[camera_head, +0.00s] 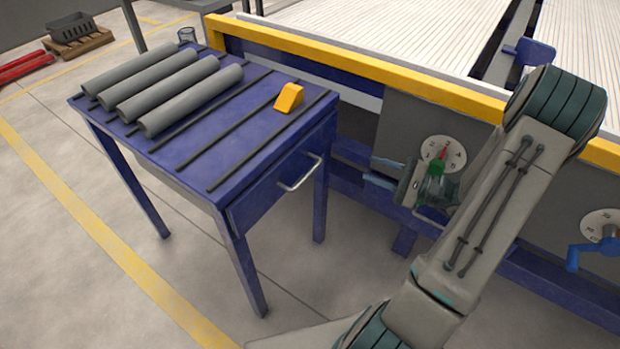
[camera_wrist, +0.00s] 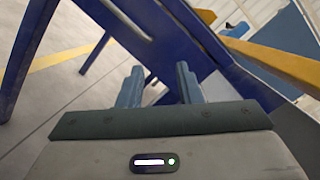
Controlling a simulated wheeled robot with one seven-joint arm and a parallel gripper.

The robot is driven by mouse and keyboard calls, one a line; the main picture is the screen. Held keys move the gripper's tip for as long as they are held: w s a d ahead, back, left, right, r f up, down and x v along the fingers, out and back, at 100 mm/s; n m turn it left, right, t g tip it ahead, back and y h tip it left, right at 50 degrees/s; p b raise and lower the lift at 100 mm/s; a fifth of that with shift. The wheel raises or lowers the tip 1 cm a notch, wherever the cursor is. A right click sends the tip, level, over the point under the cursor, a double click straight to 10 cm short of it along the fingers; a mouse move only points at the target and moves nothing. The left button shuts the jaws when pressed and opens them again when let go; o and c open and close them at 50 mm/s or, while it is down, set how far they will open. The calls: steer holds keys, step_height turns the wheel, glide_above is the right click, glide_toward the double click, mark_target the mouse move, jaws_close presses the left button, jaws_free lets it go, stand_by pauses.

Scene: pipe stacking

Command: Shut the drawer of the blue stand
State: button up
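The blue stand (camera_head: 185,165) stands left of centre in the head view. Its drawer front (camera_head: 262,195) is on the right side, with a light metal bar handle (camera_head: 300,173). The drawer front looks close to flush with the stand, but I cannot tell whether it is fully shut. My gripper (camera_head: 376,173) is to the right of the handle, apart from it. In the wrist view my gripper (camera_wrist: 160,75) has its two fingers spread with nothing between them.
Several grey pipes (camera_head: 165,85) and a yellow block (camera_head: 289,98) lie on the stand's top. A machine with a yellow rail (camera_head: 370,68) and dials (camera_head: 443,154) stands close behind my gripper. The floor in front of the stand is clear.

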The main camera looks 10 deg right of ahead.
mark_target(308, 174)
steer(key=s+a+f+n+g+y+b, duration=0.2)
steer(key=s+a+f+n+g+y, duration=0.15)
steer(key=n, duration=0.75)
steer(key=shift+t+h, duration=0.35)
steer(key=shift+t, duration=0.1)
steer(key=b+x, duration=0.1)
steer(key=x, duration=0.6)
steer(key=b+x, duration=0.2)
steer(key=x, duration=0.6)
steer(key=shift+d+r, duration=0.15)
steer(key=shift+r, duration=0.05)
jaws_close()
